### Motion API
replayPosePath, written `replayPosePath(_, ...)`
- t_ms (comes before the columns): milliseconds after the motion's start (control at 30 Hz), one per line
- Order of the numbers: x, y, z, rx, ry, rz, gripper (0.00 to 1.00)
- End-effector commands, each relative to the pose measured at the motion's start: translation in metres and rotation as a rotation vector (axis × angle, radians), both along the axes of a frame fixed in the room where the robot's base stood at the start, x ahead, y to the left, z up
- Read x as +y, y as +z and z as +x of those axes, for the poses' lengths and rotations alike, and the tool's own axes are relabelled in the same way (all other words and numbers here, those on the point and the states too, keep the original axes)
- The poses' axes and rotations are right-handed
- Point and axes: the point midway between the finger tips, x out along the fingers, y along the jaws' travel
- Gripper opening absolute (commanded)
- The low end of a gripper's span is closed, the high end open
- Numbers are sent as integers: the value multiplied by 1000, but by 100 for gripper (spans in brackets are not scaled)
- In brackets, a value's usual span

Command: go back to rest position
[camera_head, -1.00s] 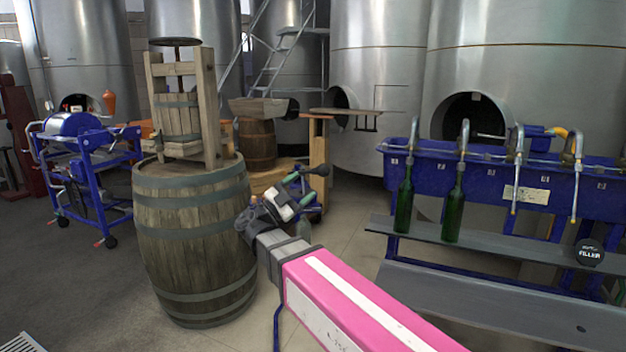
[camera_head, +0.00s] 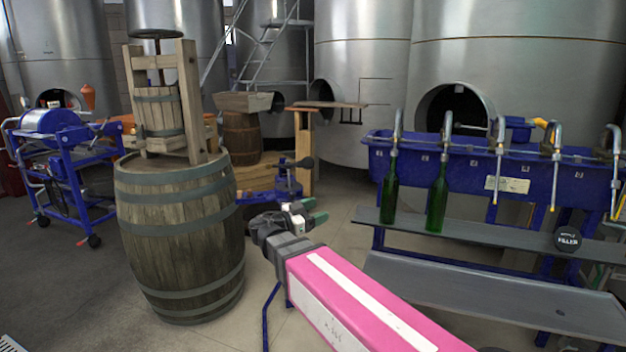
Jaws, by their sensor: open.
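My gripper (camera_head: 313,211) is near the middle of the head view, at the far end of my pink and grey arm. Its two green-tipped fingers are apart and point to the right. I see nothing held between them. The gripper is in front of open floor, between the large wooden barrel on the left and the bottle filler on the right, and appears to touch neither.
A wooden barrel (camera_head: 180,235) carrying a small press (camera_head: 166,105) stands left. A blue filler (camera_head: 470,165) with two green bottles (camera_head: 389,195) (camera_head: 437,200) and a grey shelf (camera_head: 500,235) stands right. A blue corking machine (camera_head: 288,185) is behind my gripper. A blue wheeled machine (camera_head: 70,150) stands far left.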

Motion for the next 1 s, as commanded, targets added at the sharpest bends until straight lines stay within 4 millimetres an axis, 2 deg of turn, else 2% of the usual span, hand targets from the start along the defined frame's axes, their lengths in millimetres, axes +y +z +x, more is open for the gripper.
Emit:
replayPosePath(33,-23,-21,3,125,-28,17,66)
replayPosePath(200,-86,-94,7,585,-60,107,66)
replayPosePath(400,-142,-176,-8,1066,29,257,66)
replayPosePath(500,-162,-212,-20,1266,127,346,66)
replayPosePath(700,-187,-270,-48,1553,421,525,66)
replayPosePath(800,-194,-291,-60,1624,595,599,66)
replayPosePath(1000,-198,-311,-72,1650,862,678,66)
